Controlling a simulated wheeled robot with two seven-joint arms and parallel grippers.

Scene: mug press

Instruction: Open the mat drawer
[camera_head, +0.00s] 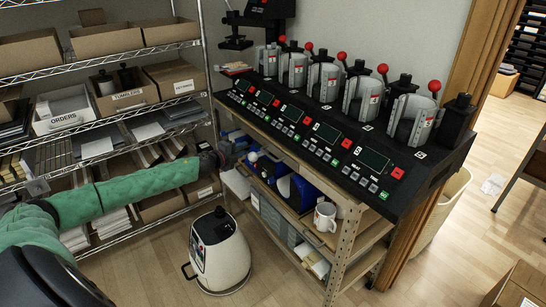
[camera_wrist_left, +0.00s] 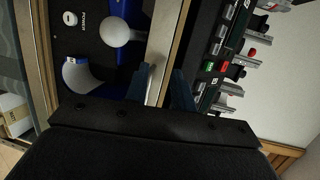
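No front marked as the mat drawer can be read. A grey unit that looks like drawers (camera_head: 273,222) sits low in the wooden bench; a grey face also shows at the left edge of the left wrist view (camera_wrist_left: 15,45). My left gripper (camera_head: 226,154) is at the bench's left end, just below the press top. In the left wrist view its two dark fingers (camera_wrist_left: 160,88) stand apart, with a pale wooden edge (camera_wrist_left: 158,45) seen between or behind them. Whether they touch it, I cannot tell. My right gripper is not in view.
A black row of mug presses (camera_head: 330,130) tops the bench. Blue machines, one with a white ball knob (camera_wrist_left: 116,32), and a mug (camera_head: 325,217) occupy the shelf below. A white canister (camera_head: 219,255) stands on the floor. Wire shelving (camera_head: 130,113) is at the left.

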